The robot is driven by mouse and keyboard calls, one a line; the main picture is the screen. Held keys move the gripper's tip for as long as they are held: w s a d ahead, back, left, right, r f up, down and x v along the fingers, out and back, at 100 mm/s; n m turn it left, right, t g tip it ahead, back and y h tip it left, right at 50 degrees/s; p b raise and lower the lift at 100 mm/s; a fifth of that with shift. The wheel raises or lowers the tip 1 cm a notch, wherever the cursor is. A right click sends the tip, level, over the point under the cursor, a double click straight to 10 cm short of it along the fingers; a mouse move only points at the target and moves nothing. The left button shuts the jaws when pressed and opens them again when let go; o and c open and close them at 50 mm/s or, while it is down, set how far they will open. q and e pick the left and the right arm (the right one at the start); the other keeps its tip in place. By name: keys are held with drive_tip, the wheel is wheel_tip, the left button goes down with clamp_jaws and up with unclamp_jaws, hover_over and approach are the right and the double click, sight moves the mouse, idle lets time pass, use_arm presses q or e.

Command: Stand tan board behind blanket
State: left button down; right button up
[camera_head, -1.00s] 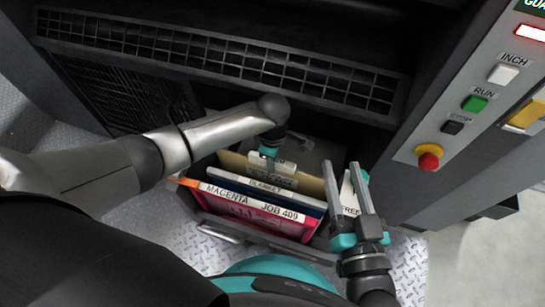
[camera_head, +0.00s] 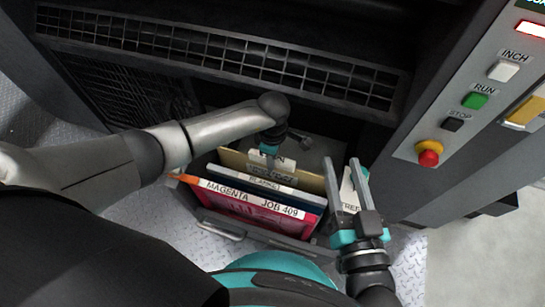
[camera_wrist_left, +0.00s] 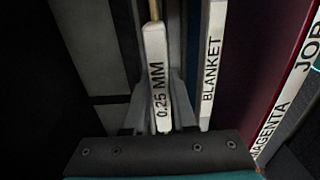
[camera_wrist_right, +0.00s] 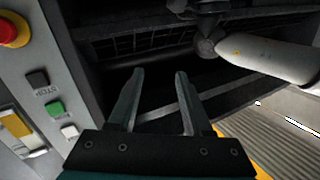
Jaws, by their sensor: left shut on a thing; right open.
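The tan board (camera_head: 237,163) is upright in the rack, just behind the blanket (camera_head: 264,184), with a gap between them. Its white label reading 0.25 MM (camera_wrist_left: 158,75) shows in the left wrist view beside the blanket's label (camera_wrist_left: 209,70). My left gripper (camera_head: 268,153) is shut on the tan board's labelled top edge, with one finger on each side. The board's lower edge is hidden. My right gripper (camera_head: 345,170) is open and empty to the right of the rack; its spread fingers also show in the right wrist view (camera_wrist_right: 160,80).
A magenta folder (camera_head: 252,207) labelled MAGENTA JOB 409 stands at the front of the rack (camera_head: 285,241). A white card (camera_head: 349,190) is behind my right gripper. A machine panel (camera_head: 478,110) with buttons rises at right; a grille (camera_head: 215,50) spans the back.

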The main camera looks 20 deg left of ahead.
use_arm(q)
drive_tip(key=c, duration=0.7)
unclamp_jaws()
drive_tip(key=shift+o, duration=0.2)
drive_tip(key=shift+r, duration=0.1)
